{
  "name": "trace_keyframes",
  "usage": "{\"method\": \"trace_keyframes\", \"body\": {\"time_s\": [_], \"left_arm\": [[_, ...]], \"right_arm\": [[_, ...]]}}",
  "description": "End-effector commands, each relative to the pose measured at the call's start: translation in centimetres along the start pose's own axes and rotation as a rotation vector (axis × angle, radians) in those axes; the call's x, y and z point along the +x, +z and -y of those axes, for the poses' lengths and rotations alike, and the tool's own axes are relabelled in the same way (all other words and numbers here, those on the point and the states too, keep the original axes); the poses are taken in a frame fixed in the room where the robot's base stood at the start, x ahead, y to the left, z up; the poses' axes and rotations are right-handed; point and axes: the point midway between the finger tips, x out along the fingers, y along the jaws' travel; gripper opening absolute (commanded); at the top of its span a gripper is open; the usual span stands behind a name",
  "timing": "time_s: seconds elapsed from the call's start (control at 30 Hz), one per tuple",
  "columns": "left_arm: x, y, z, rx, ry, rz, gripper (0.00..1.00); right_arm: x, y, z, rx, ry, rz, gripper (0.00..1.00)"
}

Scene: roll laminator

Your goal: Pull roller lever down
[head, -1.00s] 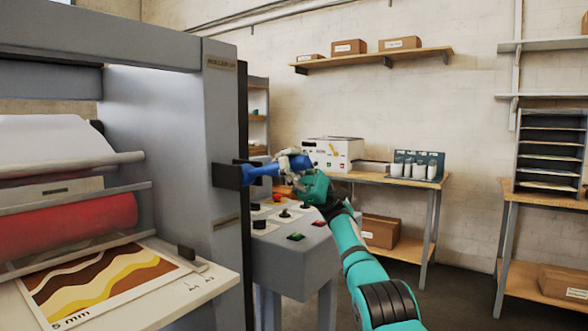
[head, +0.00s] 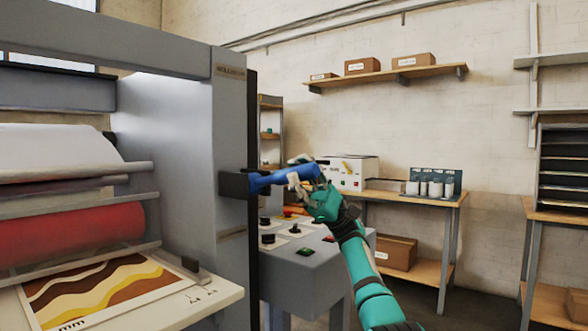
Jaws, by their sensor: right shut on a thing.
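The blue roller lever (head: 268,181) sticks out to the right from a dark bracket (head: 234,185) on the side of the grey roll laminator (head: 180,130). It points right and slightly up. My right gripper (head: 304,178), on a teal arm, is shut on the lever near its outer end. The fingers hide part of the handle. My left gripper is not in view.
A grey control console (head: 305,275) with knobs and buttons stands below the lever and my right arm. The laminator's red roller (head: 75,238) and a striped print (head: 100,290) are at left. A shelf bench (head: 415,200) stands behind.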

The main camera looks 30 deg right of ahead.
Motion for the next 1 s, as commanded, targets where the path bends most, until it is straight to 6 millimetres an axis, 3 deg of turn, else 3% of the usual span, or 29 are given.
{"method": "trace_keyframes", "body": {"time_s": [0.03,0.23,0.63,1.0], "left_arm": [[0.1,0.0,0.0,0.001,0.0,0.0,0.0],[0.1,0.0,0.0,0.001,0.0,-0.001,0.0],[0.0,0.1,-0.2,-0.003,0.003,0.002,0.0],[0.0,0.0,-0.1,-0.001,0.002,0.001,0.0]], "right_arm": [[-0.5,-0.2,-0.4,0.005,0.001,-0.006,0.28],[-0.2,-0.2,-0.3,0.006,0.002,-0.003,0.54],[0.9,0.1,0.6,0.004,0.003,0.001,0.54],[5.7,1.9,5.5,0.002,0.001,0.001,0.54]]}}
